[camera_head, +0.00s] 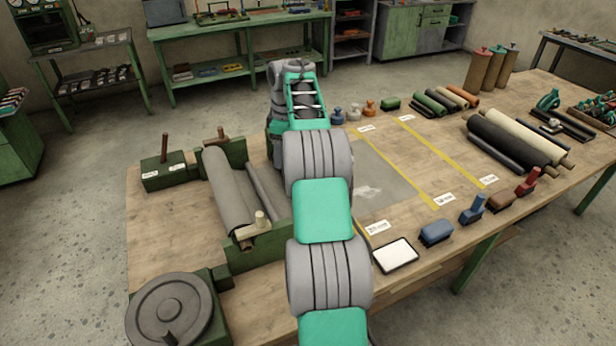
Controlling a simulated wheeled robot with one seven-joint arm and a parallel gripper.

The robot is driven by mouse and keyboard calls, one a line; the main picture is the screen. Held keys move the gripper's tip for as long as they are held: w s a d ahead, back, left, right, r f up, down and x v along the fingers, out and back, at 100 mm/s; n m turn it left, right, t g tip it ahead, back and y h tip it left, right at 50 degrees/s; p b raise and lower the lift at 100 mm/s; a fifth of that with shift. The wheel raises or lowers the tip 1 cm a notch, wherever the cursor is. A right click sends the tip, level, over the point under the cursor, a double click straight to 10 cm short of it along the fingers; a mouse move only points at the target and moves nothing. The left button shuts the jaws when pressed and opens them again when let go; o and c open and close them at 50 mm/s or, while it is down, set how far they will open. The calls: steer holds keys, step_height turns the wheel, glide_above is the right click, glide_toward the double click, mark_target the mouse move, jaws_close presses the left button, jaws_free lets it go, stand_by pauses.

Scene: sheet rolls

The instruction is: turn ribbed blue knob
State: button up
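A small dark blue knob-like piece (338,116) stands on the wooden table just right of my arm's far end. It is too small to tell whether it is ribbed. A grey piece (354,111) and an orange piece (370,107) of similar shape stand in a row to its right. My arm reaches from the bottom middle over the table and bends near the back edge. My gripper is hidden behind my own arm links, so its fingers and anything between them do not show.
A roller press with a grey sheet (226,190) is left of my arm, and a round grey wheel (168,310) at front left. Coloured rolls (432,103) lie at back right. Blue (436,232), brown and red blocks line the front. The taped middle area (400,175) is mostly clear.

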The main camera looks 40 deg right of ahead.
steer(key=s+d+r+n, duration=0.1)
steer(key=s+n, duration=0.1)
steer(key=s+d+r+n, duration=0.1)
steer(key=s+n, duration=0.2)
steer(key=s+d+r+n+g+b, duration=0.1)
steer(key=s+r+n, duration=0.1)
steer(key=shift+s+d+n, duration=0.3)
steer(key=shift+d, duration=0.1)
step_height(320, 180, down, 8)
steer(key=b, duration=0.5)
steer(key=shift+r+b, duration=0.2)
steer(key=shift+b, duration=0.1)
steer(key=shift+a, duration=0.1)
steer(key=c, duration=1.4)
